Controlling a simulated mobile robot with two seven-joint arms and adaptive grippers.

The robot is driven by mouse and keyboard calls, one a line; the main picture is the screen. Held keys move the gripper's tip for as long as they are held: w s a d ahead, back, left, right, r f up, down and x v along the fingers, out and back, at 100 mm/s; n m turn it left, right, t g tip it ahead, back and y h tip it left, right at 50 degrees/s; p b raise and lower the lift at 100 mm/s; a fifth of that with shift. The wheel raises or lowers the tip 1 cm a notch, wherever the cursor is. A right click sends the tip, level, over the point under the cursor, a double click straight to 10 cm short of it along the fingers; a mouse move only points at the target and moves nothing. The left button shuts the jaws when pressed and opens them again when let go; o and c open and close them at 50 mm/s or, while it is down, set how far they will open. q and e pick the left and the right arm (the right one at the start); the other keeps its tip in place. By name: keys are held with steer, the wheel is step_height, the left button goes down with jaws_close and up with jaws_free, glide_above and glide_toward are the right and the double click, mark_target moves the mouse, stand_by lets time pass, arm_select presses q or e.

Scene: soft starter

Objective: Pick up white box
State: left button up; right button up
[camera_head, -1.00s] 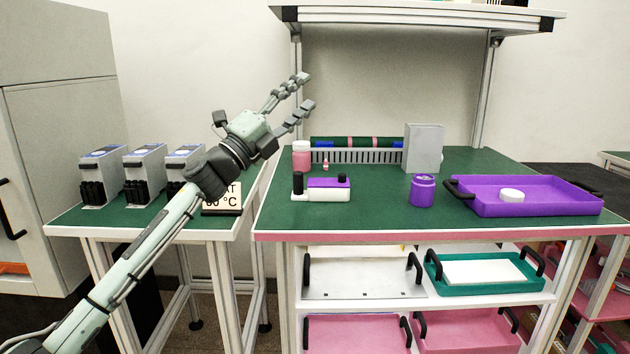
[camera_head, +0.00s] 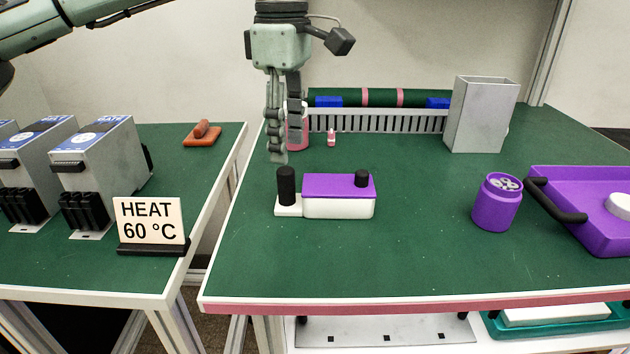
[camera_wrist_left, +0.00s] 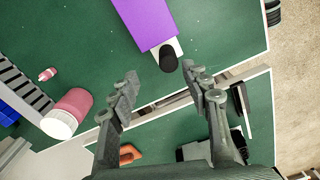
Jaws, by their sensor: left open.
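A low white box with a purple top (camera_head: 338,197) lies on the green table, with a black knob on top and a black cylinder on a white foot at its left end. It also shows in the left wrist view (camera_wrist_left: 143,20), cut off at the top. A taller pale grey-white open box (camera_head: 480,122) stands at the back right. My left gripper (camera_head: 282,155) points down above and behind the black cylinder, open and empty. In the left wrist view its two fingers (camera_wrist_left: 162,78) are spread near the black cylinder. My right gripper is out of view.
A pink jar with a white lid (camera_wrist_left: 67,115) and a small pink bottle (camera_head: 331,138) stand behind the box. A purple can (camera_head: 497,202) and purple tray (camera_head: 575,185) are at right. The table front is clear. The heat sign (camera_head: 150,225) stands on the left table.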

mark_target(286, 169)
arm_select(q)
steer(key=shift+s+f, duration=0.15)
steer(key=shift+f, duration=0.35)
steer(key=f, duration=0.2)
steer(key=s+f+p, duration=0.1)
steer(key=f, duration=0.2)
steer(key=shift+a+f, duration=0.2)
steer(key=shift+f, duration=0.55)
steer(key=shift+r, duration=0.1)
jaws_close()
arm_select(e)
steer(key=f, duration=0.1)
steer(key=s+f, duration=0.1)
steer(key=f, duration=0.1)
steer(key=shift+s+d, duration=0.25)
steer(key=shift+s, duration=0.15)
